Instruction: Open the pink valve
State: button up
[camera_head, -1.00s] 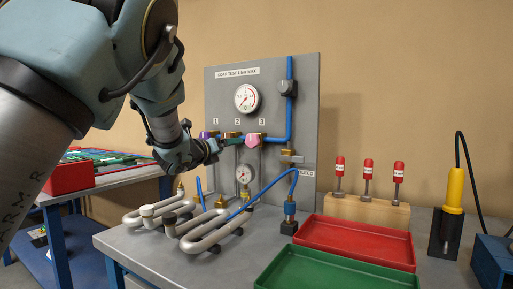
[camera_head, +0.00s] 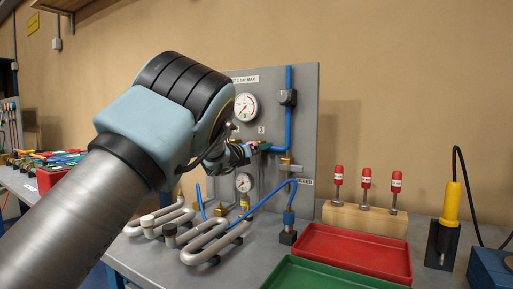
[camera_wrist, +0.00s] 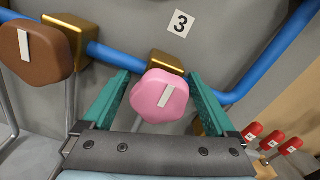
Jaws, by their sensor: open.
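The pink valve (camera_wrist: 160,97) is a rounded, lobed knob with a white stripe, on a brass body (camera_wrist: 165,62) on the blue pipe (camera_wrist: 236,97), under the label 3. In the wrist view the stripe is tilted somewhat from the picture's vertical. My gripper (camera_wrist: 158,90) is open, with one green finger on each side of the pink knob. Small gaps show between fingers and knob, so it is not clamped. In the head view my gripper (camera_head: 262,147) is at the grey panel (camera_head: 306,120), and it and my arm hide the pink knob.
A brown valve knob (camera_wrist: 36,50) is to the left on the same pipe. A gauge (camera_head: 245,107) is above on the panel. Bent metal coils (camera_head: 214,240) lie on the bench below. Red (camera_head: 355,281) and green (camera_head: 300,284) trays and red-capped parts (camera_head: 366,178) are to the right.

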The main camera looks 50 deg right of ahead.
jog(key=c, duration=1.4)
